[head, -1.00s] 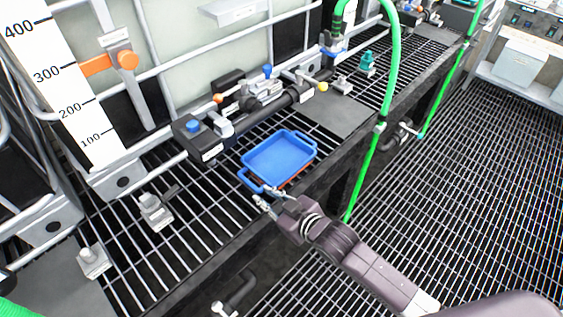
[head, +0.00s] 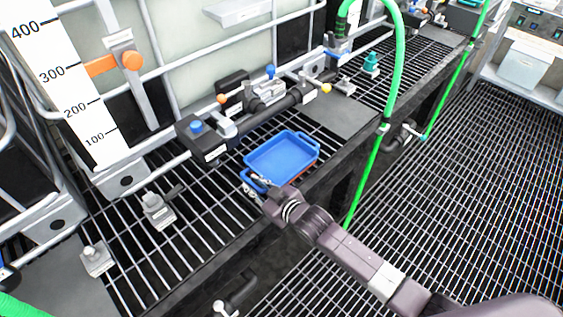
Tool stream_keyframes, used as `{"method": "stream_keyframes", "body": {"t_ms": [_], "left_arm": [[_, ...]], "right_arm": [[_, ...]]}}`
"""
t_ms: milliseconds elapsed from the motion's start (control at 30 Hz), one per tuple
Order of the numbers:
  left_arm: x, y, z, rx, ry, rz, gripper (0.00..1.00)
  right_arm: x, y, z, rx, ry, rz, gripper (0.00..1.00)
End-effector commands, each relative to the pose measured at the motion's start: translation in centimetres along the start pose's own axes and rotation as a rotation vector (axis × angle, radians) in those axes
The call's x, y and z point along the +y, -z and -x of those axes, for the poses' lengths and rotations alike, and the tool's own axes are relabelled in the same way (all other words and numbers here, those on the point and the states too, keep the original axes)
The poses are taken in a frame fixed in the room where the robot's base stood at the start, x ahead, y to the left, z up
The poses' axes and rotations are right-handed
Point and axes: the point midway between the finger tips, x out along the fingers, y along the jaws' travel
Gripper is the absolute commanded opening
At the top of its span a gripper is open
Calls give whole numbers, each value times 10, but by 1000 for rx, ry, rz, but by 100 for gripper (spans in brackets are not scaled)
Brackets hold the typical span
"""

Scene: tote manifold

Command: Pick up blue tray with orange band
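The blue tray (head: 282,157) sits on the black grating of the raised ledge, near its front edge. It has a handle at each end, and a bit of its orange band shows low on its right side. My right gripper (head: 257,185) is at the tray's near-left corner, by the near handle. One finger overlaps the handle and the other is below and outside it. The fingers look apart, but I cannot tell whether they touch the handle. My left gripper is not in view.
A black manifold pipe (head: 270,110) with valves runs just behind the tray. A green hose (head: 398,60) arches down to the right of it. Small grey fittings (head: 157,210) stand on the grating at left. The grated floor (head: 470,200) at right is clear.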

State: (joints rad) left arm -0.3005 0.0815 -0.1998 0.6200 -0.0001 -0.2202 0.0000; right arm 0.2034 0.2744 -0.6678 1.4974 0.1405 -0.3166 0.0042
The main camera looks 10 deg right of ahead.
Motion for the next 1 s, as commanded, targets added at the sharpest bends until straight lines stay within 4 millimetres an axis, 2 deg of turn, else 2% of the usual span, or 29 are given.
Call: {"method": "stream_keyframes", "body": {"t_ms": [267,433,1000], "left_arm": [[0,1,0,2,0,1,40],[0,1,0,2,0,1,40],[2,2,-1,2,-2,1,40]], "right_arm": [[-1,0,-2,0,1,0,19],[0,0,-2,0,1,1,0],[0,2,-1,2,0,2,0]]}}
